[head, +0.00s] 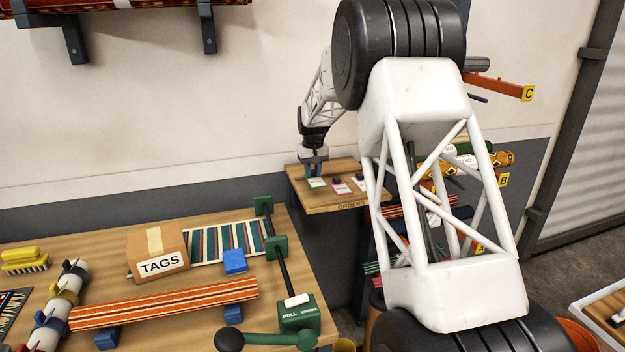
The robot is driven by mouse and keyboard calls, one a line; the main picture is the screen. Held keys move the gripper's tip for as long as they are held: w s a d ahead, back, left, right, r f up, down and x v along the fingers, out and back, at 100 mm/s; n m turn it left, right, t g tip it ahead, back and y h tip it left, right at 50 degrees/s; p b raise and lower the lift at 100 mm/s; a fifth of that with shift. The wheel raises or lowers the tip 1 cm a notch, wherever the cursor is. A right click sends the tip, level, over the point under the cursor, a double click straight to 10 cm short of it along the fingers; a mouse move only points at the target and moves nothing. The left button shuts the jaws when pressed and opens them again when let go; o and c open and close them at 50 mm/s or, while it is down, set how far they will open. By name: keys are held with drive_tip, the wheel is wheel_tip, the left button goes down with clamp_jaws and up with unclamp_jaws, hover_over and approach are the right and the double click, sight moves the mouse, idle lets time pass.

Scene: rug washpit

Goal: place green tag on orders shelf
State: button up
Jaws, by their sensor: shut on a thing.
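The fingertips hide part of the tag.
A pink tag (340,187) and another pale tag (360,184) lie on the shelf to the right. The workbench at lower left holds a TAGS box (158,254), a striped rug (165,304) and a green roller stand (300,318). Lettered orange rack arms (500,87) stand at right.

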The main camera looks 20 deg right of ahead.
sight(312, 179)
drive_tip(key=shift+w, duration=0.1)
drive_tip(key=shift+w, duration=0.2)
drive_tip(key=shift+w+d+f, duration=0.1)
drive_tip(key=shift+w+f, duration=0.05)
drive_tip(key=shift+f, duration=1.6)
drive_tip(key=shift+f, duration=0.15)
drive_tip(key=o, duration=0.9)
wheel_tip(312, 179, up, 12)
drive_tip(key=shift+r, duration=0.15)
